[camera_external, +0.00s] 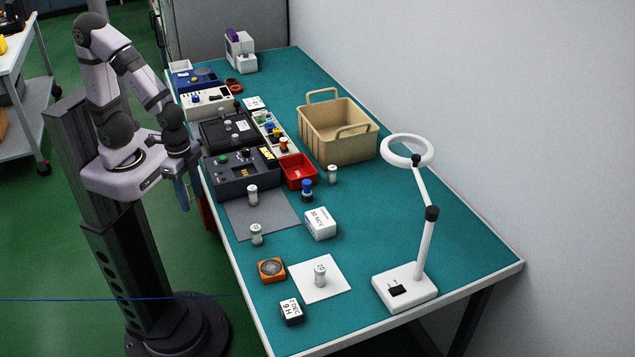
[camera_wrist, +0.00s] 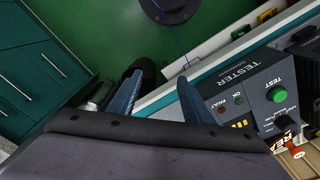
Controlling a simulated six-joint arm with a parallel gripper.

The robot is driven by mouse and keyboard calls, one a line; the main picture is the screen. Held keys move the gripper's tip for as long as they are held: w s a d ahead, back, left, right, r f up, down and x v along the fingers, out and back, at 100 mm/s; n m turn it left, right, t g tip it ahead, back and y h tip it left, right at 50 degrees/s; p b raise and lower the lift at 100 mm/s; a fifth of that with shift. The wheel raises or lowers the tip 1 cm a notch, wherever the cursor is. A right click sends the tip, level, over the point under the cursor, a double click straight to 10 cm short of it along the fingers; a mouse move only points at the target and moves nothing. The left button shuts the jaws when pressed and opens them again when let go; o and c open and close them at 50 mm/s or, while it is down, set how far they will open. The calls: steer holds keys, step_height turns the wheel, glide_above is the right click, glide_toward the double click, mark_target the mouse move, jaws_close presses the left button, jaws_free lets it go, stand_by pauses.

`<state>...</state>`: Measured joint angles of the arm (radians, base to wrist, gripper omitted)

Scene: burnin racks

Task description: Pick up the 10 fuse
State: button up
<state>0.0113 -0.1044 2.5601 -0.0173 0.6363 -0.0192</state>
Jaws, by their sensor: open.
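Several small pale cylindrical fuses stand upright on the bench in the external view: one on the grey mat (camera_external: 252,195), one at the mat's front edge (camera_external: 256,235), one on a white sheet (camera_external: 320,275), and one right of the red bin (camera_external: 332,175). Their ratings are too small to read, so I cannot tell which is the 10 fuse. My gripper (camera_external: 187,190) hangs beside the bench's left edge, apart from all of them. In the wrist view my gripper (camera_wrist: 158,88) has its blue fingers apart with nothing between them.
The dark tester box (camera_external: 240,182) stands at the left edge near my gripper; it also shows in the wrist view (camera_wrist: 238,85). A red bin (camera_external: 298,171), tan crate (camera_external: 340,150) and magnifier lamp (camera_external: 404,290) stand farther right.

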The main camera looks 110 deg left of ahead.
mark_target(255, 228)
steer(key=w+d+t+p, duration=0.1)
steer(key=w, duration=0.2)
steer(key=w+d+n+t+p, duration=0.1)
steer(key=w+t, duration=0.1)
steer(key=w, duration=0.2)
steer(key=w+d+f+n+t+p, duration=0.1)
steer(key=w, duration=0.3)
steer(key=shift+w+d+t, duration=0.15)
steer(key=shift+w+t, duration=0.1)
steer(key=shift+t, duration=0.15)
steer(key=w+r+n+t+y+p, duration=0.1)
steer(key=w+r+n+t+p, duration=0.2)
steer(key=w+t, duration=0.4)
steer(key=f+t+b, duration=0.1)
steer(key=b, duration=0.1)
steer(key=f+m+t+y+b, duration=0.1)
steer(key=b, duration=0.2)
steer(key=w+f+t+y+b, duration=0.1)
steer(key=f+b, duration=0.1)
steer(key=shift+a+f, duration=0.1)
steer(key=shift+a, duration=0.2)
steer(key=shift+s+f+m+t+b, duration=0.3)
steer(key=shift+m+t+b, duration=0.3)
steer(key=shift+b, duration=0.4)
steer(key=shift+s+d+r+m+y+b, duration=0.15)
steer(key=shift+s+m+y+b, duration=0.15)
steer(key=shift+m, duration=0.1)
steer(key=shift+w, duration=0.1)
